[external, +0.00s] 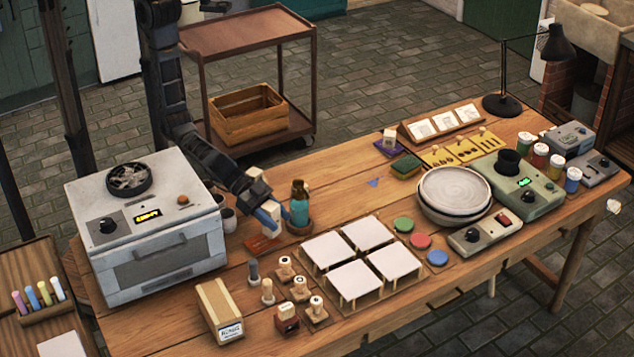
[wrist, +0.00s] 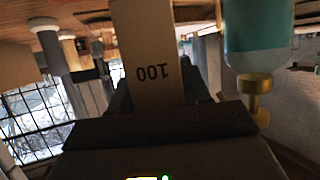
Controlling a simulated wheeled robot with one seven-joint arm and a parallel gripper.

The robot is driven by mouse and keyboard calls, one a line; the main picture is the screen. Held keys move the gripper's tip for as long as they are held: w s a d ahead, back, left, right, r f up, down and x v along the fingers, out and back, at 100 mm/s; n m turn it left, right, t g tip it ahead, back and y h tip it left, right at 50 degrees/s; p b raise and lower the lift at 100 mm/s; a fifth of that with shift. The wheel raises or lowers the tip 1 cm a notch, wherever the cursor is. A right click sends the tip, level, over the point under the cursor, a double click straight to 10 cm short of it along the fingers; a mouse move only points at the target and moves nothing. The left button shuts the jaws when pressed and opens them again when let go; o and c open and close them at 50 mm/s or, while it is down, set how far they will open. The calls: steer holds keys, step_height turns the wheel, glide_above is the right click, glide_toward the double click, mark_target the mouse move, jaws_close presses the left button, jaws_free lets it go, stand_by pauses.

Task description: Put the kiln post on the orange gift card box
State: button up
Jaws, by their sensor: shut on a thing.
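The kiln post (external: 257,187) is a pale beige upright block. My gripper (external: 268,216) is shut on it, near the back edge of the table. In the wrist view the post (wrist: 148,45) fills the upper middle and shows "100" upside down. The orange gift card box (external: 259,246) is a flat orange piece on the table just below the post's lower end. I cannot tell whether the post touches it. The gripper's fingers and the post's lower end partly overlap in the external view.
A teal bottle (external: 299,211) in a brown dish stands close right of my gripper; it also shows in the wrist view (wrist: 257,35). Stamps and white tiles (external: 326,252) lie in front.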

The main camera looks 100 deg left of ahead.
steer(key=shift+f, duration=0.75)
steer(key=shift+f, duration=0.1)
steer(key=o, duration=1.3)
